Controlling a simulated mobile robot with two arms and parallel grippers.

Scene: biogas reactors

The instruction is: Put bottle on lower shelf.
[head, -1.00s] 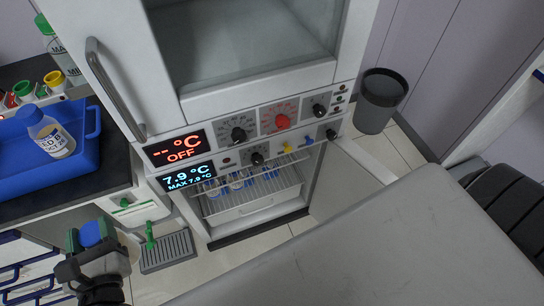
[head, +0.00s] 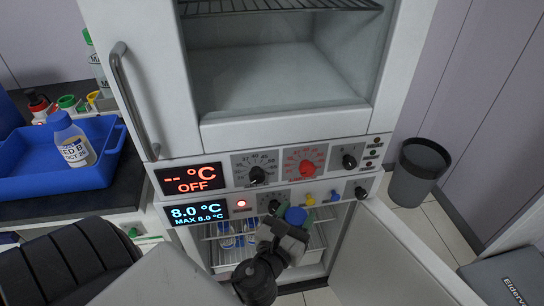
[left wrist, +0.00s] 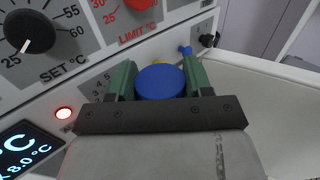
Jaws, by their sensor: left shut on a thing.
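My left gripper (head: 283,228) is shut on a bottle with a blue cap (head: 296,216), in front of the open lower compartment of the white cabinet. In the left wrist view the blue cap (left wrist: 161,81) sits between the green fingers; the bottle's body is hidden. Inside the compartment, a wire shelf (head: 228,258) carries several small bottles (head: 226,240) with blue and white labels. The gripper and arm cover part of this opening, and the compartment's lower part is mostly hidden. My right gripper is not in view.
The open lower door (head: 395,255) stands to the right of the opening. Knobs and displays (head: 198,214) run just above it. A blue tray (head: 50,182) with another bottle (head: 72,140) is on the left bench. A grey bin (head: 417,172) stands at right.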

